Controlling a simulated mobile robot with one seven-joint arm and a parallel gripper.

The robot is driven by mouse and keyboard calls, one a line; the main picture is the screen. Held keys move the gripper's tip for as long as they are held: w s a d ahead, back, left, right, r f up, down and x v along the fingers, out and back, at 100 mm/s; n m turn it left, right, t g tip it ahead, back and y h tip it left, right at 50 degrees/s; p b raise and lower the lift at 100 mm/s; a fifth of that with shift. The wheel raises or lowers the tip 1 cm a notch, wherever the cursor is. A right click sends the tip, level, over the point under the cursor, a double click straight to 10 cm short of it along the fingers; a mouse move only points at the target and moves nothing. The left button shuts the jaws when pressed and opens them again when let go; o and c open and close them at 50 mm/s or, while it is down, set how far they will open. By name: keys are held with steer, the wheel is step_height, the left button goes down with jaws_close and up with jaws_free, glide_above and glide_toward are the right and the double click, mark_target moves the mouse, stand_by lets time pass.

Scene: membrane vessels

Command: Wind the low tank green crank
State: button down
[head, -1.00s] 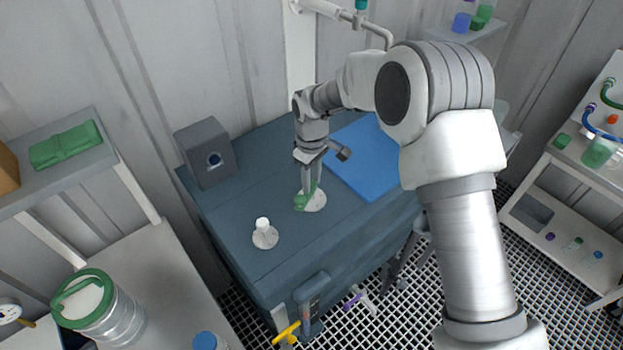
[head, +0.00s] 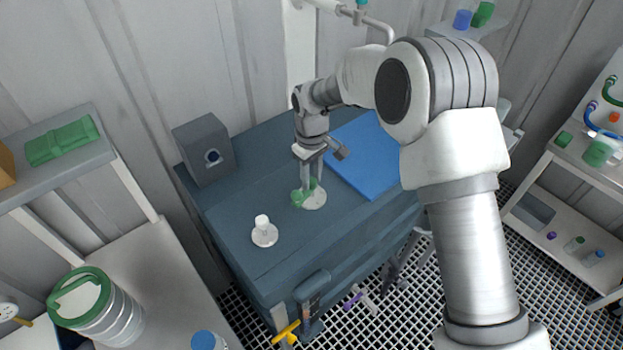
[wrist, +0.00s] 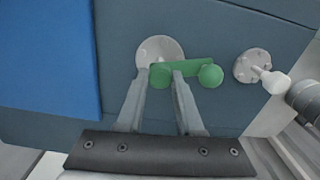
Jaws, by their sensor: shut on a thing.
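The green crank (wrist: 190,74) sits on a pale round flange (wrist: 160,48) on the dark blue tank top. In the wrist view its arm runs from left to right, with a round knob at the right end. My gripper (wrist: 167,74) is shut on the green crank, its fingers at the left part of the crank beside the flange. In the head view my gripper (head: 309,187) points down at the crank (head: 297,198), which is partly hidden by the fingers.
A white knob on a round base (head: 264,232) stands nearby on the low tank (head: 235,215). A yellow-handled valve (head: 286,331) is at the front side.

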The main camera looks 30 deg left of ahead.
mark_target(312, 180)
steer(key=m+b, duration=0.1)
steer(key=m, duration=0.2)
stand_by(0.4)
steer(key=c, duration=0.5)
jaws_free()
steer(key=shift+c, duration=0.2)
steer(key=shift+r, duration=0.1)
step_height(312, 180, up, 17)
steer(key=b, duration=0.1)
steer(key=shift+r+b, duration=0.15)
steer(key=shift+b, duration=0.2)
